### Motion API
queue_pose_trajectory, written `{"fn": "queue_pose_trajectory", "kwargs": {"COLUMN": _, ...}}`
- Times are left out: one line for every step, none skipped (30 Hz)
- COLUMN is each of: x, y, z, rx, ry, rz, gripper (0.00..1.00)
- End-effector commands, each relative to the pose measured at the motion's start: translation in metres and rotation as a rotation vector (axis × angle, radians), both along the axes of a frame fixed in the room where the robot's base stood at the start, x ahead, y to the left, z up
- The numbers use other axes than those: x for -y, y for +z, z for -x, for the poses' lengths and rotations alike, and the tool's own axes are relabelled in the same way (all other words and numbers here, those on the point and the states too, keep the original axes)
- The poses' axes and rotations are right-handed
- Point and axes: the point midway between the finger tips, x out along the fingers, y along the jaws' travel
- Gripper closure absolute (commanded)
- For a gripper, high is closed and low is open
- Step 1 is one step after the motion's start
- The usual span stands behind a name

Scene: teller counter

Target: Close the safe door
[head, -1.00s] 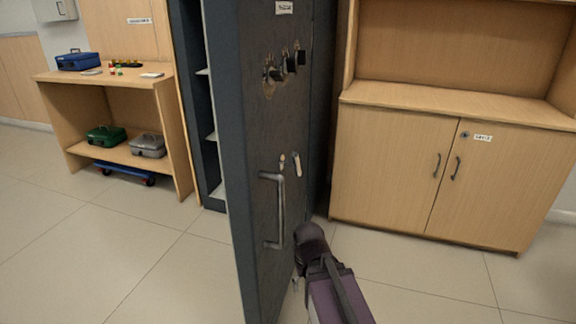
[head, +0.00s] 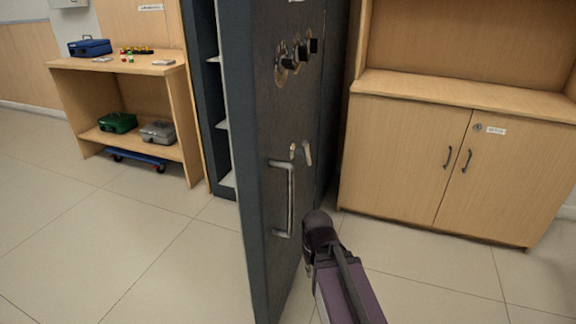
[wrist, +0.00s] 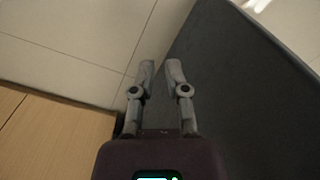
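The safe door (head: 268,190) stands wide open in the head view, a tall dark panel seen nearly edge-on, with a pale vertical handle (head: 291,200) and dials above it. The safe body (head: 197,100) with light shelves shows behind it on the left. My gripper is at the right of the door, low, mostly hidden behind my own wrist in the head view. In the wrist view my gripper (wrist: 160,70) has two grey fingers slightly apart with nothing between them. The dark door panel (wrist: 235,90) fills the right of that view, close to the right finger; I cannot tell whether they touch.
A wooden cupboard (head: 400,160) stands right of the safe. A wooden shelf unit (head: 180,120) on the left holds a blue box (head: 90,47), a green box (head: 117,123) and a grey box (head: 158,133). The tiled floor (head: 120,235) left of the door is clear.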

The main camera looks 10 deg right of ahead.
Motion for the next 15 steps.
{"fn": "queue_pose_trajectory", "kwargs": {"x": 0.000, "y": 0.007, "z": 0.000, "rx": 0.000, "ry": 0.000, "rz": 0.000, "gripper": 1.00}}
{"fn": "queue_pose_trajectory", "kwargs": {"x": 0.000, "y": 0.010, "z": 0.000, "rx": 0.000, "ry": 0.000, "rz": 0.000, "gripper": 1.00}}
{"fn": "queue_pose_trajectory", "kwargs": {"x": 0.000, "y": 0.015, "z": 0.000, "rx": 0.000, "ry": 0.000, "rz": 0.000, "gripper": 1.00}}
{"fn": "queue_pose_trajectory", "kwargs": {"x": 0.000, "y": 0.019, "z": 0.000, "rx": 0.000, "ry": 0.000, "rz": 0.000, "gripper": 1.00}}
{"fn": "queue_pose_trajectory", "kwargs": {"x": 0.000, "y": 0.023, "z": 0.000, "rx": 0.000, "ry": 0.000, "rz": 0.000, "gripper": 1.00}}
{"fn": "queue_pose_trajectory", "kwargs": {"x": 0.000, "y": 0.029, "z": 0.000, "rx": 0.000, "ry": 0.000, "rz": 0.000, "gripper": 1.00}}
{"fn": "queue_pose_trajectory", "kwargs": {"x": 0.000, "y": 0.034, "z": 0.000, "rx": 0.000, "ry": 0.000, "rz": 0.000, "gripper": 1.00}}
{"fn": "queue_pose_trajectory", "kwargs": {"x": 0.000, "y": 0.039, "z": 0.000, "rx": 0.000, "ry": 0.000, "rz": 0.000, "gripper": 1.00}}
{"fn": "queue_pose_trajectory", "kwargs": {"x": 0.000, "y": 0.046, "z": 0.000, "rx": 0.000, "ry": 0.000, "rz": 0.000, "gripper": 1.00}}
{"fn": "queue_pose_trajectory", "kwargs": {"x": 0.000, "y": 0.051, "z": 0.000, "rx": 0.000, "ry": 0.000, "rz": 0.000, "gripper": 1.00}}
{"fn": "queue_pose_trajectory", "kwargs": {"x": 0.000, "y": 0.056, "z": 0.000, "rx": 0.000, "ry": 0.000, "rz": 0.000, "gripper": 1.00}}
{"fn": "queue_pose_trajectory", "kwargs": {"x": 0.000, "y": 0.063, "z": 0.000, "rx": 0.000, "ry": 0.000, "rz": 0.000, "gripper": 1.00}}
{"fn": "queue_pose_trajectory", "kwargs": {"x": 0.000, "y": 0.068, "z": 0.000, "rx": 0.000, "ry": 0.000, "rz": 0.000, "gripper": 1.00}}
{"fn": "queue_pose_trajectory", "kwargs": {"x": 0.000, "y": 0.072, "z": 0.000, "rx": 0.000, "ry": 0.000, "rz": 0.000, "gripper": 1.00}}
{"fn": "queue_pose_trajectory", "kwargs": {"x": 0.000, "y": 0.078, "z": 0.000, "rx": 0.000, "ry": 0.000, "rz": 0.000, "gripper": 1.00}}
